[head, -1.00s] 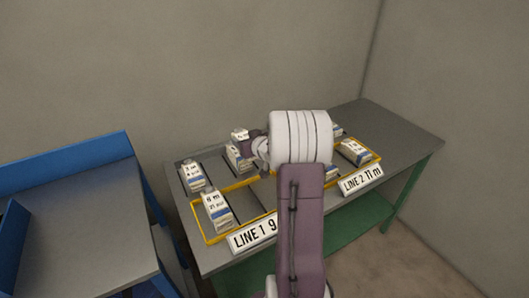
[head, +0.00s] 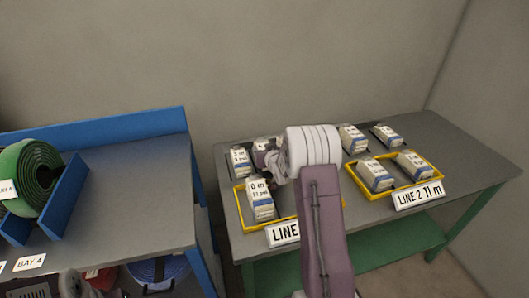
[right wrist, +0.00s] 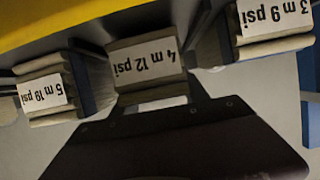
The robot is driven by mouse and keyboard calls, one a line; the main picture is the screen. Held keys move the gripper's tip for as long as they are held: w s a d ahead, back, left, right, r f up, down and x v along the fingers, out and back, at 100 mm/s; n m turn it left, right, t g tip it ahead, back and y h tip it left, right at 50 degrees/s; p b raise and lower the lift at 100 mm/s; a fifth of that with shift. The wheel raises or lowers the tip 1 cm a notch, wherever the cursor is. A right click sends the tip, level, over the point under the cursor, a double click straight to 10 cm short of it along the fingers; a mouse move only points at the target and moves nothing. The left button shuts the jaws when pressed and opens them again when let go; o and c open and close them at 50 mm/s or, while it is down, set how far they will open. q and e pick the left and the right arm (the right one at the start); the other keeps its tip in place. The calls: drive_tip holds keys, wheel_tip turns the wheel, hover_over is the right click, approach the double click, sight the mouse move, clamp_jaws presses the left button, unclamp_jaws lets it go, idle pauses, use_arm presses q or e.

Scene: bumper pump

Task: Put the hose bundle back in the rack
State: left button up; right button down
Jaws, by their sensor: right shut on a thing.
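My right gripper (head: 270,158) is over the back of the left yellow tray, partly hidden by its own wrist. In the right wrist view it is shut on a hose bundle labelled "4 m 12 psi" (right wrist: 146,62). Bundles labelled "5 m 19 psi" (right wrist: 43,92) and "3 m 9 psi" (right wrist: 275,22) stand on either side of it. In the head view a labelled bundle (head: 240,160) stands left of the gripper, and another (head: 261,202) sits in the left yellow tray (head: 240,215). I cannot tell whether the held bundle touches the table. My left gripper is not in view.
Two more bundles (head: 387,135) stand at the back. A blue-edged bench (head: 120,200) with a green hose coil (head: 35,178) is at the left. The table's right end is bare.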

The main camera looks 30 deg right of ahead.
drive_tip(key=shift+f, duration=0.25)
drive_tip(key=c, duration=0.6)
unclamp_jaws()
drive_tip(key=shift+f, duration=0.1)
drive_tip(key=shift+r, duration=0.35)
drive_tip(key=p+v, duration=0.1)
drive_tip(key=v, duration=1.1)
drive_tip(key=shift+s+f, duration=0.1)
drive_tip(key=shift+f, duration=0.1)
